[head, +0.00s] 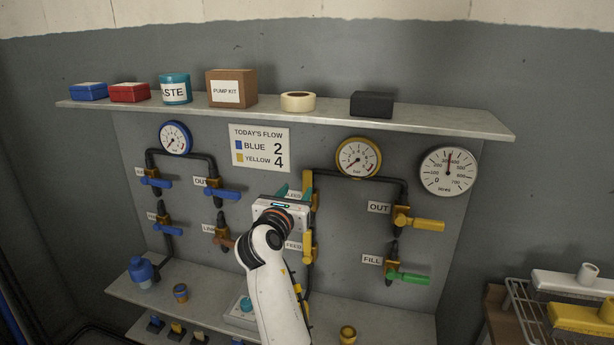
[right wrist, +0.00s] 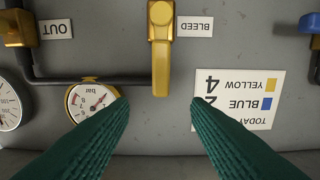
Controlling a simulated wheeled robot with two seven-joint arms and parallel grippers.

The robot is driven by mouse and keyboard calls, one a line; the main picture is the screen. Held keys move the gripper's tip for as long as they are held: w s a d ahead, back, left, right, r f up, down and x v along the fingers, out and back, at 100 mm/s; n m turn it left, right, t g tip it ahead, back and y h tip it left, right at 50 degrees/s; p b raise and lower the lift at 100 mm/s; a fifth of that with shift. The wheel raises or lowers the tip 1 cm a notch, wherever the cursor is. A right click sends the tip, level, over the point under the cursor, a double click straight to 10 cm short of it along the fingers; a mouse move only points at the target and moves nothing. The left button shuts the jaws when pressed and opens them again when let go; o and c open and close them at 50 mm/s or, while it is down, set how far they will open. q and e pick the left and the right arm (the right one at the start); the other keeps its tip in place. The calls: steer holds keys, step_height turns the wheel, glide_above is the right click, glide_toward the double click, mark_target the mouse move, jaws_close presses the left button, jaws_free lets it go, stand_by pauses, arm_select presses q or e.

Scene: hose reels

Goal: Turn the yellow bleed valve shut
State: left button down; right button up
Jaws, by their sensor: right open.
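The yellow bleed valve (head: 310,185) is on the wall panel right of centre, above the yellow feed valve (head: 308,247). In the head view my right gripper (head: 295,191) partly covers it and its label. In the right wrist view, which is upside down, the bleed valve's lever (right wrist: 161,65) hangs toward my fingers, beside the BLEED label (right wrist: 195,26). My right gripper (right wrist: 158,102) is open and empty, with the lever's end centred in the gap between its green fingertips. I cannot tell whether the fingers reach around it. My left gripper is out of view.
A yellow-rimmed gauge (head: 358,157), the yellow OUT valve (head: 418,221) and green FILL valve (head: 408,277) are to the right. Blue valves (head: 222,193) are to the left. A flow sign (head: 259,148) is above. A shelf (head: 440,119) with boxes and tape overhangs the panel.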

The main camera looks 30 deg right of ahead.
mark_target(306, 178)
steer(key=p+x, duration=0.1)
steer(key=x, duration=0.9)
steer(key=shift+w+f, duration=0.15)
steer(key=shift+w, duration=0.05)
jaws_close()
